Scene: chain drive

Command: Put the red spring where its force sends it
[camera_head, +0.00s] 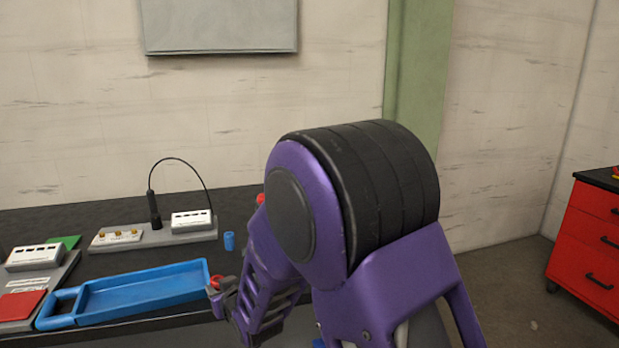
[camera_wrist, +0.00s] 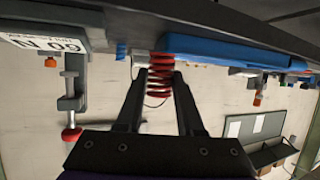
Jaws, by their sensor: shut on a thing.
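My gripper (camera_wrist: 159,82) is shut on the red spring (camera_wrist: 161,70), with one finger on each side of its coils. In the head view my gripper (camera_head: 222,295) is at the right end of the blue tray, near the table's front edge, and a bit of the red spring (camera_head: 216,281) shows at its tip. In the wrist view a grey clamp-like fixture (camera_wrist: 75,82) with a red-knobbed screw stands to the left, bearing a white label (camera_wrist: 45,42) that reads "60 N". My arm hides the table's right part in the head view.
The blue tray (camera_head: 78,308) lies along the front of the dark table. Behind it stand a grey base (camera_head: 155,238) with a black cable and a small blue cylinder (camera_head: 229,241). A red pad (camera_head: 20,304) is at the left. A red cabinet (camera_head: 588,240) stands far right.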

